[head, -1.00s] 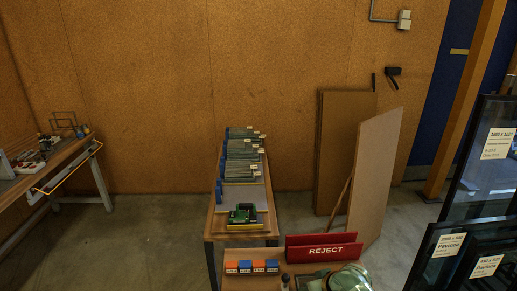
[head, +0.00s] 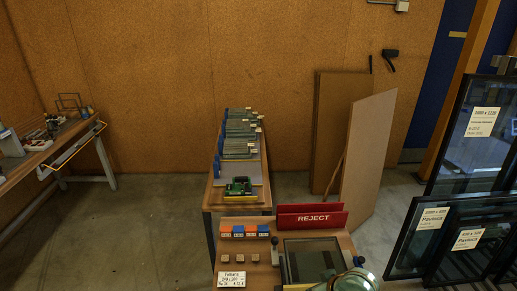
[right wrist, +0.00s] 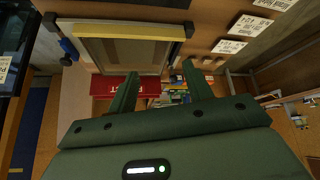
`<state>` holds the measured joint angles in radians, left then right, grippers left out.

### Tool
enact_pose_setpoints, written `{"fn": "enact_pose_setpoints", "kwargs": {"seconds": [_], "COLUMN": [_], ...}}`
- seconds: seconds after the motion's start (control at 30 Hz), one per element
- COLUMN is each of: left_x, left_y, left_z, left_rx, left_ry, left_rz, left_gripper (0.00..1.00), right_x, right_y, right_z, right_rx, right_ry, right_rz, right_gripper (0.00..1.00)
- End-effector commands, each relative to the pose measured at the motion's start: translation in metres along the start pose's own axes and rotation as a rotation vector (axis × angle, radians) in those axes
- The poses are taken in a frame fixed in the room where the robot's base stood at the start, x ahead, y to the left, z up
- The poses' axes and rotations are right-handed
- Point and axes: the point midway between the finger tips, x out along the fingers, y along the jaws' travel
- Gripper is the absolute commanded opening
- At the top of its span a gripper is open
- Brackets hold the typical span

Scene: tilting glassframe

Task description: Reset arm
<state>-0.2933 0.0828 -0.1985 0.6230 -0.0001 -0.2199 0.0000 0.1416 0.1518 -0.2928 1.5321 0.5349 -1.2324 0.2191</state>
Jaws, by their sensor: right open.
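My right gripper (right wrist: 160,76) shows in the right wrist view with its two dark green fingers spread apart and nothing between them. A green part of my right arm (head: 348,281) shows at the bottom edge of the head view, in front of the framed glass panel (head: 312,258) on the near bench. The same panel (right wrist: 172,32), with a yellow strip along one edge, lies beyond the fingertips in the right wrist view. The fingers look apart from it. My left gripper is out of view.
A red REJECT bin (head: 312,217) stands behind the panel. Orange and blue blocks (head: 246,231), small wooden blocks (head: 240,258) and a label card (head: 231,280) sit left of it. Framed panes (head: 470,140) stand at right; a side bench (head: 60,150) is at left. Floor between is clear.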

Motion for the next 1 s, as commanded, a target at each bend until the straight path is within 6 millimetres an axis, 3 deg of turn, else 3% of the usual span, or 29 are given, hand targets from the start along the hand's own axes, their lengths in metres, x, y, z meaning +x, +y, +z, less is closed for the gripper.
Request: {"fn": "enact_pose_setpoints", "kwargs": {"seconds": [0.27, 0.5, 0.9, 1.0], "left_x": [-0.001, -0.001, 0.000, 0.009], "left_y": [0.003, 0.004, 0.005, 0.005], "left_z": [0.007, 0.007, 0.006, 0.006], "left_rx": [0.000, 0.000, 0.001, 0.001], "left_ry": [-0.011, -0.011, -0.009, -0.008], "left_rz": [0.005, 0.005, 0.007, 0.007], "left_gripper": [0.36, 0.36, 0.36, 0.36], "right_x": [-0.055, -0.123, -0.236, -0.198], "right_y": [0.000, 0.014, 0.043, 0.037], "right_z": [0.051, 0.092, 0.138, 0.151], "right_rx": [-0.156, -0.270, -0.382, -0.377], "right_ry": [-0.028, -0.083, -0.203, -0.208], "right_rz": [0.135, 0.293, 0.527, 0.485], "right_gripper": [0.51, 0.51, 0.51, 0.51]}}
